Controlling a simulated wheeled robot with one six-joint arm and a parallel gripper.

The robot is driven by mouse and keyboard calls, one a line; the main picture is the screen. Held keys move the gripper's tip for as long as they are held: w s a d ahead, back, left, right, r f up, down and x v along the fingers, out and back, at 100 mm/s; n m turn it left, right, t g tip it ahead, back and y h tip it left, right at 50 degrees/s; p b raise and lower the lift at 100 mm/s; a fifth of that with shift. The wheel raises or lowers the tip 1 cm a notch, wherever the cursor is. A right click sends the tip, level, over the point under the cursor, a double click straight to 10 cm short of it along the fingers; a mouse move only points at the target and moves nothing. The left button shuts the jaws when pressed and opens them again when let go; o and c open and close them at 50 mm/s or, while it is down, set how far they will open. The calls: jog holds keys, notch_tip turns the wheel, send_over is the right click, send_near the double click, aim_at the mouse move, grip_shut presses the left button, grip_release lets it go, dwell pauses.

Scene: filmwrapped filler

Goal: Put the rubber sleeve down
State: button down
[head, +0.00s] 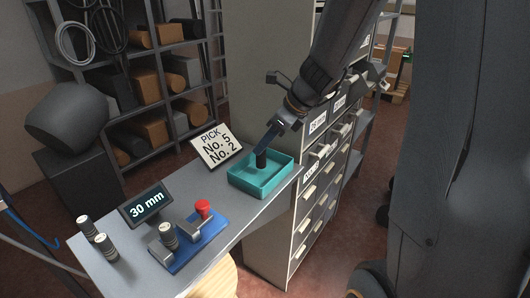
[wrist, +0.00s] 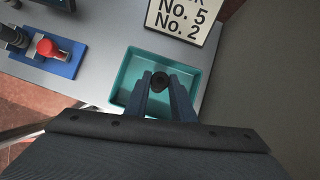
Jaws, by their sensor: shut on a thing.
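The rubber sleeve (head: 261,161) is a short black cylinder, upright inside the teal tray (head: 243,185) on the grey worktop. My gripper (head: 268,148) reaches down into the tray from the upper right and is shut on the sleeve. In the wrist view the sleeve (wrist: 159,80) shows as a dark ring between the two blue fingertips (wrist: 160,84), with the tray's rim (wrist: 120,78) around them. I cannot tell whether the sleeve's lower end touches the tray floor.
A sign reading "PICK No. 5 No. 2" (head: 216,146) stands behind the tray. A blue fixture with a red knob (head: 203,207), a "30 mm" display (head: 147,204) and small cylinders (head: 105,247) stand to the left. A drawer cabinet (head: 313,215) borders the right side.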

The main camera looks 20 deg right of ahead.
aim_at(264, 152)
jog(key=shift+f, duration=1.45)
jog(key=shift+f, duration=0.15)
jog(key=c, duration=1.5)
grip_release()
